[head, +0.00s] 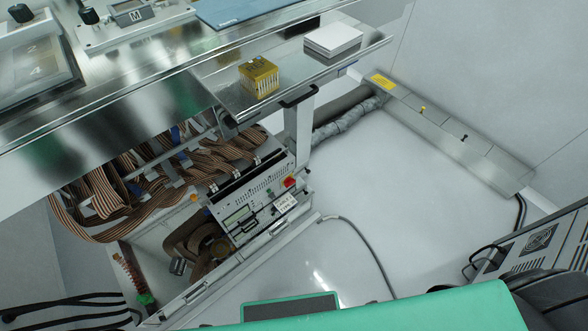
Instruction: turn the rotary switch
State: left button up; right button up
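Two black knobs stand on white panels at the upper left of the head view. One knob (21,13) is near the corner, and the other knob (88,15) is beside a panel (134,14) marked "M". Either could be the rotary switch; I cannot tell which, nor read their settings. Neither of my grippers is in view, and nothing is seen touching the knobs.
A metal worktop (110,112) carries the panels. A yellow box (259,77) and a white block (333,39) sit on a lower shelf. Below are striped ribbon cables (120,197) and an electronics unit (238,213) with a red switch. The white floor (390,190) is mostly clear.

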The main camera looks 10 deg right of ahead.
aim_at(288, 181)
jog(key=i+l+u, duration=0.15)
jog(key=l, duration=0.25)
jog(key=i+l+u, duration=0.1)
jog(key=l, duration=0.35)
jog(key=i+l+u, duration=0.15)
jog(key=l, duration=0.3)
